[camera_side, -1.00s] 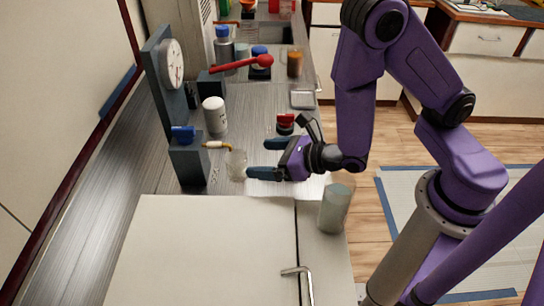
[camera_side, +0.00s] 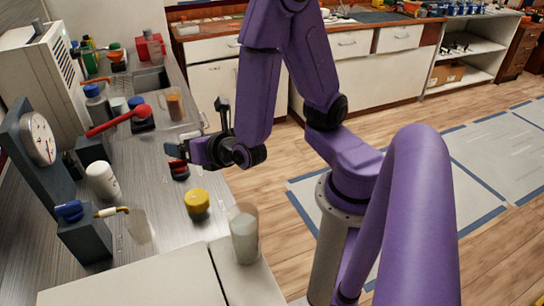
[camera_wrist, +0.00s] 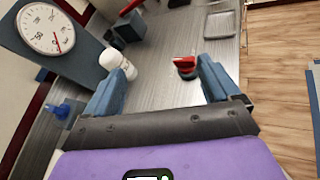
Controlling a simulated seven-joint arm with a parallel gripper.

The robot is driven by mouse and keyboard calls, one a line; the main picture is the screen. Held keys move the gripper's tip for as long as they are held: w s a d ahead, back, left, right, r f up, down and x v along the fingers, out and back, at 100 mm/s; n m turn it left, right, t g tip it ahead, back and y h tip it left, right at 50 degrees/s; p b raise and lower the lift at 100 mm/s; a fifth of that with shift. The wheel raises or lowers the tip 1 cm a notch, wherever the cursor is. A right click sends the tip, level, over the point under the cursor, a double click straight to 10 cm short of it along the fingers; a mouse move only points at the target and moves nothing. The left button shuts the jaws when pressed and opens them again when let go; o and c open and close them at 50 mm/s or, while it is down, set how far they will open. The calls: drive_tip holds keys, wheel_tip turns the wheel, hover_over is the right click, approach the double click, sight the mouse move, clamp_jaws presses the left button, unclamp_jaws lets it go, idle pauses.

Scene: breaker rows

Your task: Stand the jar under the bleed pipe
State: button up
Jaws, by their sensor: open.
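A clear jar (camera_side: 140,226) stands on the steel bench at the front left in the side view. The bleed pipe (camera_side: 108,211), short and brass with a pale tip, sticks out of a dark block with a blue knob (camera_side: 69,211). The pipe's tip meets the jar's upper left edge in the picture; I cannot tell if it is over the mouth. My gripper (camera_side: 174,156) is open and empty, farther back and apart from the jar. Its two blue fingers (camera_wrist: 160,85) show in the wrist view, where the jar is not seen.
A yellow-lidded container (camera_side: 197,203) and a beaker with grey contents (camera_side: 244,235) stand right of the jar. A red-topped item (camera_side: 179,170) is beneath my gripper. A white bottle (camera_side: 102,181) and a gauge (camera_wrist: 48,27) are at the left.

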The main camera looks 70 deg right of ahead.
drive_tip(key=s+d+m+g+h, duration=0.1)
drive_tip(key=s+d+m+g, duration=0.5)
drive_tip(key=s+m+g, duration=0.35)
drive_tip(key=s+a+r+m+g+y, duration=0.2)
drive_tip(key=s+a+m+y, duration=0.3)
drive_tip(key=s, duration=0.5)
drive_tip(key=shift+s+a+r+m+g+y, duration=0.25)
drive_tip(key=shift+a+r+m+g+y, duration=0.1)
drive_tip(key=shift+a+m+g, duration=0.5)
drive_tip(key=shift+d, duration=0.2)
idle(0.5)
